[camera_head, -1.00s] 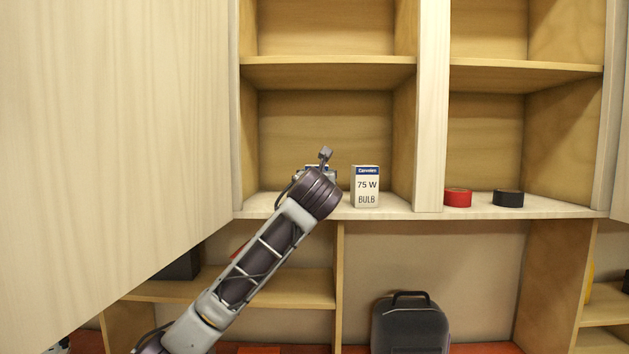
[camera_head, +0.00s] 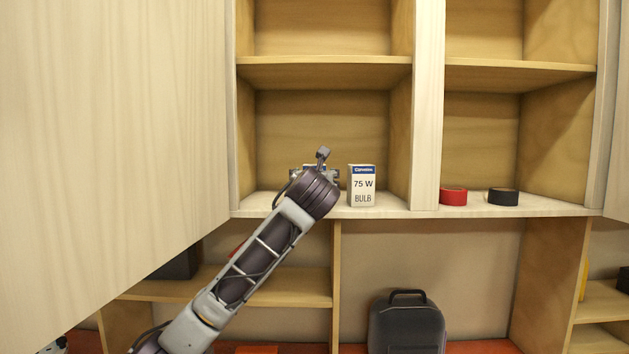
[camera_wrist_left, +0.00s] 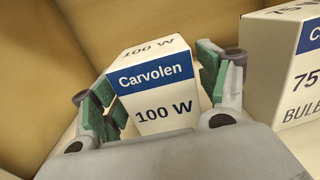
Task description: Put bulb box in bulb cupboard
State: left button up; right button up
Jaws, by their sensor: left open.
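A white and blue Carvolen 100 W bulb box (camera_wrist_left: 158,85) stands between the green-padded fingers of my left gripper (camera_wrist_left: 160,92) in the wrist view. The fingers are open, one on each side of the box; whether a pad still touches it I cannot tell. In the head view my left gripper (camera_head: 315,174) is inside the lower left compartment of the cupboard (camera_head: 280,204), and my wrist mostly hides this box. A 75 W bulb box (camera_head: 362,188) stands upright on the same shelf just to the right. It also shows in the wrist view (camera_wrist_left: 285,75). My right gripper is out of view.
A red tape roll (camera_head: 453,196) and a black tape roll (camera_head: 503,197) lie in the right compartment, past a pale upright divider (camera_head: 427,120). A large pale door panel (camera_head: 110,120) stands open at the left. A black case (camera_head: 406,322) sits below the shelf.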

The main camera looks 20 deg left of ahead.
pick_arm(q)
jog(key=shift+r, duration=0.1)
jog(key=b+v, duration=0.3)
jog(key=v, duration=0.9)
jog(key=shift+b, duration=0.4)
jog(key=shift+w, duration=0.1)
